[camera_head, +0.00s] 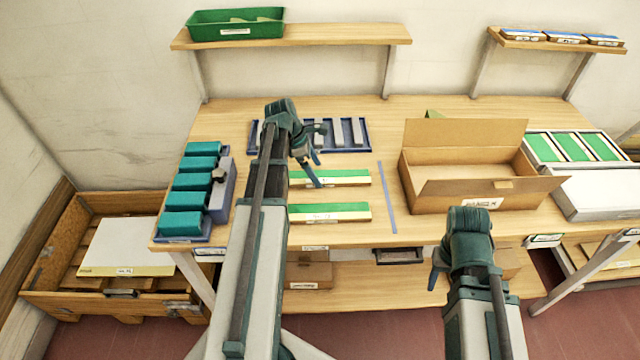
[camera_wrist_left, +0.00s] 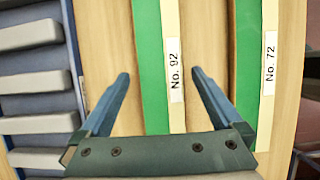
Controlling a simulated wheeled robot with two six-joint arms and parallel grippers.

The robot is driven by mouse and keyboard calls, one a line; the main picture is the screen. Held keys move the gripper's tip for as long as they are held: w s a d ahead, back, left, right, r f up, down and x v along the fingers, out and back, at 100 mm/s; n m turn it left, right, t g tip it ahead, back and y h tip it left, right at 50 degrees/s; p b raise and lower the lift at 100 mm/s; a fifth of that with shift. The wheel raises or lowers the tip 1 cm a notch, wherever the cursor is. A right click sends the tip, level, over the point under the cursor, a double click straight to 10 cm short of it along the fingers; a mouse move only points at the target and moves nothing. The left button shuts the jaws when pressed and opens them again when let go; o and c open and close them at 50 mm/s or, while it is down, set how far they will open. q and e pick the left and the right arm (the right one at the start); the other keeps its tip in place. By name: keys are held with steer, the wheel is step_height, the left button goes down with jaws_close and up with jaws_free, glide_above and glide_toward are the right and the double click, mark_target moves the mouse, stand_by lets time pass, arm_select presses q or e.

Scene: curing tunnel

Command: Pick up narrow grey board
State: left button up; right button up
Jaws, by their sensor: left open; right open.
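Several narrow grey boards lie side by side in a blue tray (camera_head: 368,150) at the back of the table; one narrow grey board (camera_head: 339,132) shows clearly in the head view. In the left wrist view, grey boards (camera_wrist_left: 35,80) show at the left edge. My left gripper (camera_head: 310,169) is open and empty, just in front of the tray. In the left wrist view, its fingers (camera_wrist_left: 160,75) are on either side of a green-and-cream strip labelled No. 92 (camera_wrist_left: 150,60). My right gripper (camera_head: 437,277) is open and low at the table's front edge; its fingers are partly hidden.
A second green strip, No. 72 (camera_head: 345,212), lies nearer the front. Teal blocks (camera_head: 190,185) stand at left. An open cardboard box (camera_head: 470,190) stands at right, past a blue line (camera_head: 387,190). A green bin (camera_head: 237,27) sits on the shelf.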

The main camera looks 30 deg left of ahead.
arm_select(q)
steer(key=shift+b+x, duration=0.4)
steer(key=shift+x, duration=0.5)
arm_select(e)
steer(key=shift+f, duration=0.75)
arm_select(q)
steer(key=shift+r, duration=0.1)
steer(key=c, duration=1.4)
steer(key=shift+a+r, duration=0.1)
steer(key=shift+r, duration=0.05)
arm_select(e)
steer(key=shift+r, duration=0.2)
arm_select(q)
steer(key=r+p, duration=0.2)
steer(key=shift+p, duration=0.3)
steer(key=shift+r+p, duration=0.9)
steer(key=shift+r, duration=0.05)
steer(key=s+d, duration=0.3)
steer(key=s, duration=0.1)
steer(key=s+d, duration=0.7)
steer(key=d, duration=0.1)
steer(key=shift+s+r+p, duration=0.4)
arm_select(e)
step_height(320, 180, up, 5)
steer(key=shift+f, duration=0.15)
